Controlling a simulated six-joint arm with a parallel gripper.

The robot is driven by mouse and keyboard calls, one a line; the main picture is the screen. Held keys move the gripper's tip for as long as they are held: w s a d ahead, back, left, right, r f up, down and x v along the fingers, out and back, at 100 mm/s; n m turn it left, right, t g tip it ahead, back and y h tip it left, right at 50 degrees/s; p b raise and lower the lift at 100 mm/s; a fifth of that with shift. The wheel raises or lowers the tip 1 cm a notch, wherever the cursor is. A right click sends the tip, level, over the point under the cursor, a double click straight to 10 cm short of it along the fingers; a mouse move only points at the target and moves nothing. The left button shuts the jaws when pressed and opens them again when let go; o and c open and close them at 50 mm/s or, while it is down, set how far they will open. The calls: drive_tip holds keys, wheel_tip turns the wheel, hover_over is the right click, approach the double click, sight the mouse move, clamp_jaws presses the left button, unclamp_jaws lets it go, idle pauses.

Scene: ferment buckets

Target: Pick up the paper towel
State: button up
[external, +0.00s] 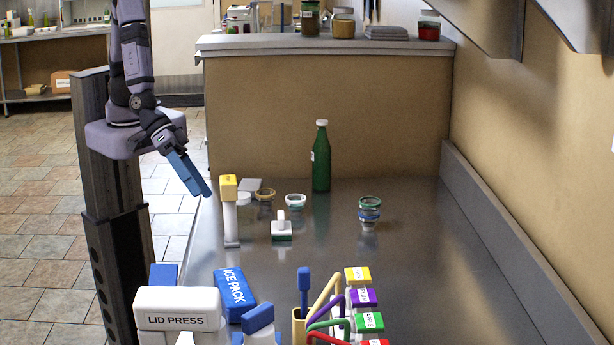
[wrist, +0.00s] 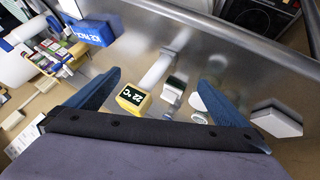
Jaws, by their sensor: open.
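A flat, whitish folded piece that looks like the paper towel (external: 250,185) lies on the steel counter, just behind the yellow-topped thermometer. In the wrist view a flat white piece (wrist: 276,122), probably the same one, lies at the right, outside my fingers. My gripper (external: 205,190) is open, with blue fingers, above the counter's left edge and left of the thermometer. In the wrist view my gripper (wrist: 165,85) has nothing between its fingertips; the fingers are wide apart.
The yellow-topped thermometer (external: 229,205) stands close to my gripper. Small ringed cups (external: 296,201), a white-handled tool (external: 281,230) and a green bottle (external: 321,160) stand further right. The lid press (external: 178,308), ice pack (external: 233,290) and several colourful items crowd the front.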

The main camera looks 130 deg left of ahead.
drive_tip(key=a+r+n+t+y+p, duration=0.1)
drive_tip(key=a+r+n+y+p, duration=0.2)
drive_tip(key=a+r+n+y, duration=0.4)
drive_tip(key=m+g+y+b, duration=0.2)
drive_tip(key=m+y, duration=0.1)
drive_tip(key=m, duration=0.2)
approach(248, 184)
drive_tip(key=w, duration=0.1)
drive_tip(key=w+a, duration=0.1)
drive_tip(key=w, duration=0.1)
drive_tip(key=shift+a+f, duration=0.3)
drive_tip(key=shift+f, duration=0.05)
drive_tip(key=shift+s+a+f+g, duration=0.2)
drive_tip(key=shift+s+a+g, duration=0.1)
drive_tip(key=shift+s, duration=0.2)
drive_tip(key=shift+b+x, duration=0.4)
drive_tip(key=shift+x, duration=0.6)
drive_tip(key=shift+w+a+f, duration=0.1)
drive_tip(key=shift+a, duration=0.05)
